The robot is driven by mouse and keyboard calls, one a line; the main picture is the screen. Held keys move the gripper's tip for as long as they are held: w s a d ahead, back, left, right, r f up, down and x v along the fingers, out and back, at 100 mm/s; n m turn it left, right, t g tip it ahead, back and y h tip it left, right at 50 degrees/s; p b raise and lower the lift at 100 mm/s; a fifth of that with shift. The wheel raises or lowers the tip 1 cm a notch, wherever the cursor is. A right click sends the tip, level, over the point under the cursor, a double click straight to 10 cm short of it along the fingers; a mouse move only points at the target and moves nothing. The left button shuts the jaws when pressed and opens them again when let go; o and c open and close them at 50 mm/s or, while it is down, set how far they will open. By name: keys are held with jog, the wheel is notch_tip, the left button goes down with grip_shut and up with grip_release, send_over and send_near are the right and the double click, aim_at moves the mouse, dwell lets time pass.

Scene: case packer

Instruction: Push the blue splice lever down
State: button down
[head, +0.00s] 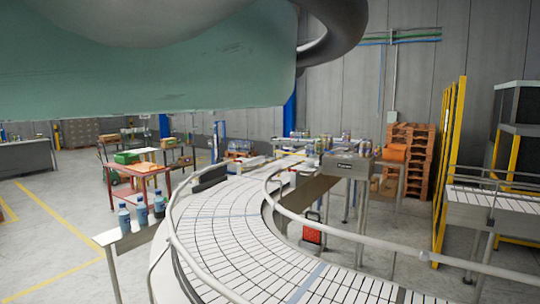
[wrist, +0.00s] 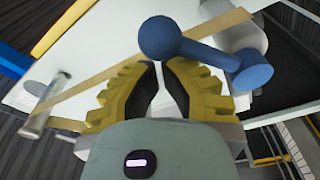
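The blue splice lever shows in the wrist view as a round blue knob (wrist: 160,38) joined by a blue bar (wrist: 205,54) to a blue end piece (wrist: 250,72) at the right. My gripper (wrist: 158,64) has yellow ribbed fingers with dark inner pads. Its tips come close together just below the knob in the picture, with a gap lower between the fingers. Nothing is held between them. I cannot tell whether the tips touch the knob. In the head view I cannot make out the lever or my gripper; my own arm covers the top left.
A white surface with a tan strip (wrist: 90,85) and a metal post (wrist: 40,118) lies around the lever. In the head view, a curved conveyor (head: 240,235) with rails fills the front. Blue bottles (head: 141,212) stand on a side shelf. Yellow guarding (head: 449,165) stands right.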

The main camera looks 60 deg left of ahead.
jog(key=s+f+m+b, duration=0.1)
jog(key=m+b, duration=0.1)
jog(key=b, duration=0.3)
jog(key=s+f+m+b, duration=0.1)
jog(key=m+b, duration=0.1)
jog(key=b, duration=0.2)
jog(key=shift+d+f+b, duration=0.35)
jog(key=shift+d, duration=0.05)
jog(key=m+b, duration=0.1)
jog(key=b, duration=0.2)
jog(key=s+m+h+b, duration=0.1)
jog(key=b, duration=0.2)
jog(key=shift+d+f+m+g, duration=0.2)
jog(key=shift+f+m+g, duration=0.1)
jog(key=shift+f+m, duration=0.1)
jog(key=shift+s+m+b, duration=0.1)
jog(key=shift+m+b, duration=0.2)
jog(key=shift+b, duration=0.45)
